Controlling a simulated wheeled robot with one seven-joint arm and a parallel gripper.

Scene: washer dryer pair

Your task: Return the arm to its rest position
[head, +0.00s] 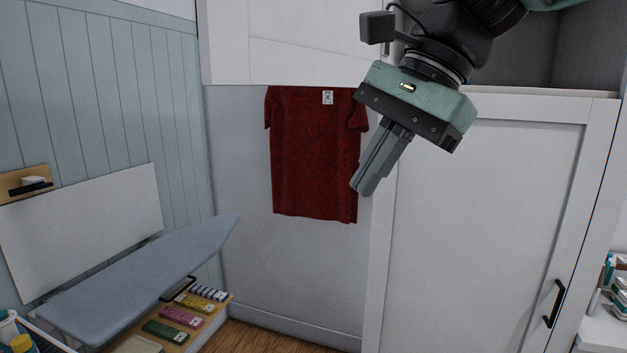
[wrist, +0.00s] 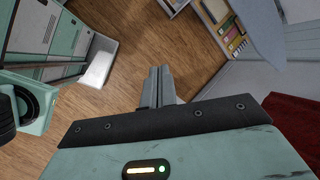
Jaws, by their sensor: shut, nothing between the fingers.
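My gripper (head: 364,188) is raised in the upper right of the head view, angled down and to the left. Its two fingers are together with nothing between them. It is in front of the white cabinet and a dark red shirt (head: 312,155) hanging on the wall side. In the wrist view the closed fingers of my gripper (wrist: 161,72) point out over the wooden floor. A corner of the red shirt (wrist: 295,120) shows at the right of the wrist view.
A blue-grey ironing board (head: 150,275) extends at the lower left above a drawer of colored packs (head: 180,317). A tall white cabinet door (head: 475,235) with a black handle (head: 555,303) stands at right. The wooden floor (wrist: 140,60) below the gripper is mostly clear.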

